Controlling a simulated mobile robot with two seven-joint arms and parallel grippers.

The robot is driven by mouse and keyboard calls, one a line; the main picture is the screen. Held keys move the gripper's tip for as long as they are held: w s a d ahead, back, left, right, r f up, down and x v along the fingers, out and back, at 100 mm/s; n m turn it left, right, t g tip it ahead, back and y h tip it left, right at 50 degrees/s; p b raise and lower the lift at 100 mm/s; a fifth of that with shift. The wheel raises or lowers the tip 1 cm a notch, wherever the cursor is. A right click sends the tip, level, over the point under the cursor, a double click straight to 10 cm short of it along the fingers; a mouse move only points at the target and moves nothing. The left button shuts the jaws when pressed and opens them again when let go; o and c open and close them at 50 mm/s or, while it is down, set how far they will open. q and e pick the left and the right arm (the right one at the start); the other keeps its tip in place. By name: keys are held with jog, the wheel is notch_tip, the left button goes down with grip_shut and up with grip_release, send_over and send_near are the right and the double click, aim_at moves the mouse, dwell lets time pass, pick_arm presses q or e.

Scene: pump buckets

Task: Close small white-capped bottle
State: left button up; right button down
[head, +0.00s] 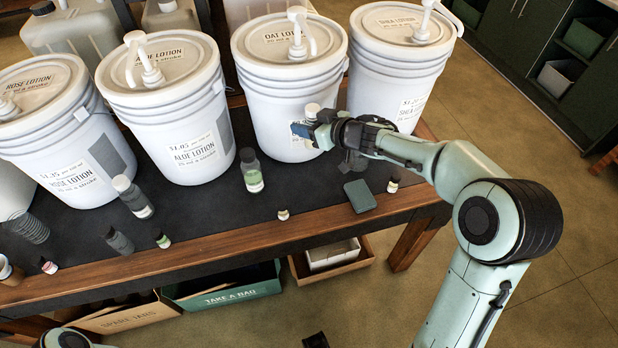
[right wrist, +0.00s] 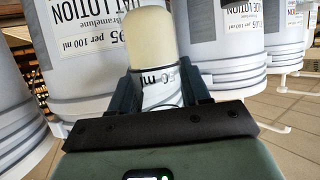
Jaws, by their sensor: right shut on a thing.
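My right gripper (head: 308,130) is shut on a small bottle with a label, in front of the oat lotion bucket. Its rounded, cream-white cap (head: 312,110) stands above the fingers. In the right wrist view, the cap (right wrist: 163,38) is upright over the labelled bottle body (right wrist: 160,88) between my two fingers. The fingers hide the neck sides, so I cannot tell how tightly the cap sits. A dark piece at the bottom edge of the head view may be part of my left gripper (head: 316,341); its jaws cannot be made out.
White pump buckets, including aloe (head: 170,105) and oat (head: 290,80), line the back of the dark table (head: 235,215). Grey-capped bottles (head: 251,170), several tiny bottles (head: 393,185) and a green block (head: 360,196) stand in front. Boxes (head: 225,292) lie below.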

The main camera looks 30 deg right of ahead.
pick_arm(q)
notch_tip(320, 180, down, 7)
jog(key=w+t+b, duration=0.1)
jog(key=w+b, duration=0.1)
jog(key=b, duration=0.5)
jog(key=shift+w+a, duration=0.15)
jog(key=shift+w, duration=0.15)
pick_arm(e)
notch_tip(320, 180, down, 13)
jog(key=shift+f, duration=0.15)
pick_arm(q)
jog(key=shift+r, duration=0.1)
pick_arm(e)
notch_tip(320, 180, down, 4)
jog(key=shift+f+b, duration=0.15)
jog(key=shift+b, duration=1)
jog(key=shift+f, duration=0.15)
pick_arm(q)
jog(key=shift+t+y, duration=0.4)
jog(key=shift+t, duration=0.3)
jog(key=w+f, duration=0.1)
jog(key=w+a+f, duration=0.1)
jog(key=w, duration=0.1)
jog(key=shift+a+f, duration=0.2)
jog(key=shift+f, duration=0.15)
